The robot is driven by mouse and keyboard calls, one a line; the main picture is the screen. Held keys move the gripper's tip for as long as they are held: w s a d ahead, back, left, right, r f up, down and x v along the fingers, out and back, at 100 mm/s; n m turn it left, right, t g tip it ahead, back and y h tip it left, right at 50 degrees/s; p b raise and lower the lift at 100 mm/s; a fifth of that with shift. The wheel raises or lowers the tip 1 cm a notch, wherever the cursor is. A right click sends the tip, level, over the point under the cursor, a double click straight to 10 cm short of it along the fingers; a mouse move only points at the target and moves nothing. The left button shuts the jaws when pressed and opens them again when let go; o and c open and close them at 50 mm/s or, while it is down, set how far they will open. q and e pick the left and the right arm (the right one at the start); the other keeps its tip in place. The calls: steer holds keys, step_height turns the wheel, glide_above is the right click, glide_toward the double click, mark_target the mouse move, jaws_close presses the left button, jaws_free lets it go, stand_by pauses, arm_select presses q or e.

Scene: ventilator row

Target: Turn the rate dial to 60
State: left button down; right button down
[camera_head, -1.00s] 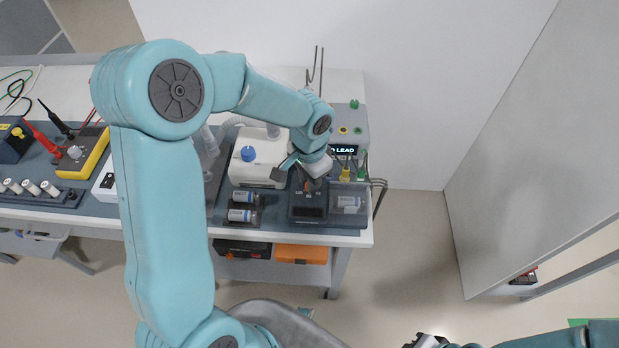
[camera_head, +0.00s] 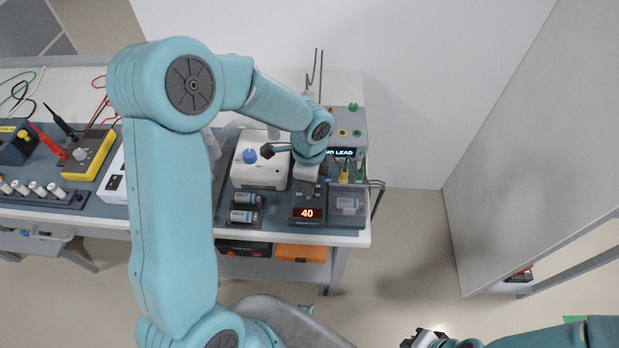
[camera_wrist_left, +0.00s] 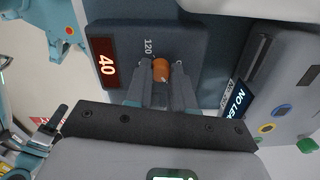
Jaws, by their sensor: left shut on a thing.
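The rate dial is a small orange knob (camera_wrist_left: 161,70) on a dark box (camera_head: 308,222), and the number 120 is printed beside it in the left wrist view. The box's red display (camera_head: 307,213) reads 40, which the left wrist view (camera_wrist_left: 104,64) also shows. My left gripper (camera_wrist_left: 162,84) is shut on the dial, one finger on each side. In the head view the dial is hidden behind my left gripper (camera_head: 306,172). My right gripper (camera_head: 424,338) is at the bottom edge, far from the box, and its jaws are too small to read.
A white machine with a blue knob (camera_head: 249,156) stands left of the box. A clear bin (camera_head: 347,204) stands to the right. Behind is a grey unit whose display (camera_head: 341,153) reads NO LEAD. Vials (camera_head: 243,216) lie in front of the white machine.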

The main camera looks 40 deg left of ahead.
arm_select(q)
steer(key=m+p, duration=0.1)
steer(key=m, duration=0.1)
steer(key=m+p, duration=0.1)
steer(key=m, duration=0.1)
steer(key=m+p, duration=0.1)
steer(key=m, duration=0.1)
steer(key=shift+r+m, duration=0.25)
steer(key=shift+m, duration=0.05)
steer(key=m+p, duration=0.2)
steer(key=m, duration=0.2)
steer(key=shift+w+p, duration=0.1)
steer(key=shift+p, duration=0.25)
steer(key=shift+a+m+p, duration=0.1)
steer(key=shift+m+p, duration=0.55)
steer(key=shift+m, duration=0.55)
steer(key=shift+f, duration=0.1)
steer(key=c, duration=1)
jaws_free()
steer(key=shift+o, duration=0.2)
step_height(320, 180, up, 16)
